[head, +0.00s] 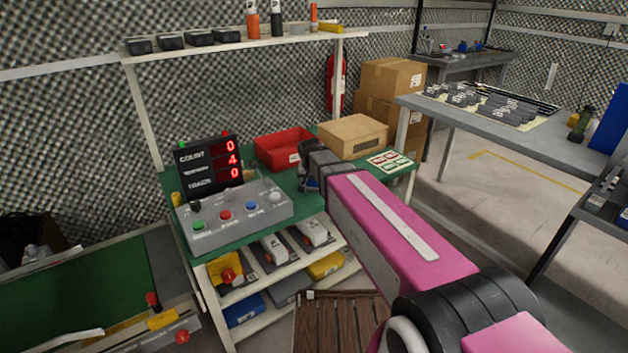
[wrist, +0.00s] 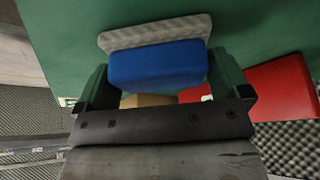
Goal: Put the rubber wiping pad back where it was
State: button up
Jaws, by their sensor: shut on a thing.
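The rubber wiping pad (wrist: 157,65) shows in the wrist view as a blue block with a pale grey, textured slab along its far side. My gripper (wrist: 164,78) is shut on the blue block, with one dark finger at each end. The green bench top (wrist: 258,35) lies behind the pad; I cannot tell whether the pad touches it. In the head view my gripper (head: 308,184) is over the green bench, right of the control box. My arm and wrist largely hide the pad there.
A grey control box (head: 240,212) with coloured buttons and a count display (head: 208,165) stands left of my gripper. A red bin (head: 284,148) and a cardboard box (head: 352,136) stand behind it. A card sheet (head: 389,161) lies at the bench's right end.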

jog(key=shift+f, duration=0.15)
jog(key=o, duration=0.6)
jog(key=d+v, duration=0.1)
jog(key=v, duration=1.1)
jog(key=s+d+f+g, duration=0.1)
jog(key=s+d+f, duration=0.3)
jog(key=d+f, duration=0.2)
jog(key=s+d+f+n+g, duration=0.1)
jog(key=s+d+f+g, duration=0.1)
jog(key=s+d+f, duration=0.3)
jog(key=s+d+f+n+g, duration=0.1)
jog(key=s+d+f, duration=0.4)
jog(key=d+f, duration=0.3)
jog(key=shift+f+g+y, duration=0.3)
jog(key=shift+y, duration=0.1)
